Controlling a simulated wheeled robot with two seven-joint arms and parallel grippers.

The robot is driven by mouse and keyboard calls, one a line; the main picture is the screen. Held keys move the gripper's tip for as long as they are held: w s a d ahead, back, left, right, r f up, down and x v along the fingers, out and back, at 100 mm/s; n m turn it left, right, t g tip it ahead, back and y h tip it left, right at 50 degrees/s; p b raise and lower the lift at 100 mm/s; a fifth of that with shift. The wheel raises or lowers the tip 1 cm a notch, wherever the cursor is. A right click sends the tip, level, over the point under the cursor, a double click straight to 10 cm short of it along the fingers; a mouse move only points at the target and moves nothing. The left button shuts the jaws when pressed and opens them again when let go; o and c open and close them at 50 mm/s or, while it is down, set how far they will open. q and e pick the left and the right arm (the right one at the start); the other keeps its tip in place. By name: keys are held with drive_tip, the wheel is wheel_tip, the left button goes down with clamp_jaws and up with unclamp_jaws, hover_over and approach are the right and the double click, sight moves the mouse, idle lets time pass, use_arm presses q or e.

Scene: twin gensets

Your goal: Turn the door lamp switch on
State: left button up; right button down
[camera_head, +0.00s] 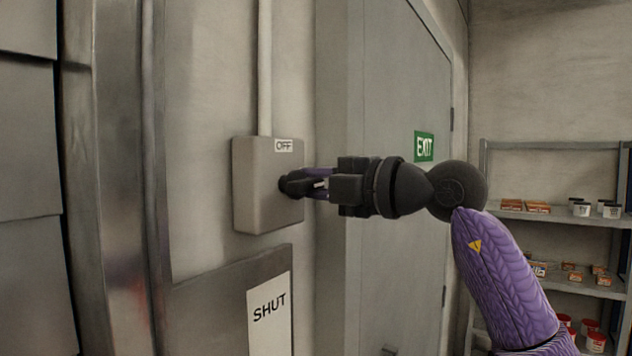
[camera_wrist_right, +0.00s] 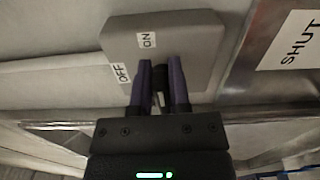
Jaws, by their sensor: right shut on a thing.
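The door lamp switch is a grey box (camera_head: 250,185) on the wall, with a conduit running up from it. An OFF label (camera_head: 284,146) shows at its top in the head view. In the right wrist view the box (camera_wrist_right: 190,45) bears an ON label (camera_wrist_right: 147,40) and an OFF label (camera_wrist_right: 121,73). My right gripper (camera_head: 302,184) reaches the box front from the right. Its purple fingers are shut on the dark switch knob (camera_wrist_right: 160,98); the knob's exact pointing is mostly hidden by the fingers. My left gripper is not in view.
A plate with a SHUT sign (camera_head: 269,312) is below the box. A grey door (camera_head: 405,100) with a green EXIT sign (camera_head: 424,146) stands behind my right arm. Shelves (camera_head: 560,217) with small boxes and tubs are at the right.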

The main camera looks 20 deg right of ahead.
drive_tip(key=shift+f+m, duration=0.1)
drive_tip(key=shift+m, duration=0.3)
drive_tip(key=c, duration=0.6)
unclamp_jaws()
drive_tip(key=shift+d, duration=0.1)
drive_tip(key=b+v, duration=0.4)
drive_tip(key=v, duration=0.6)
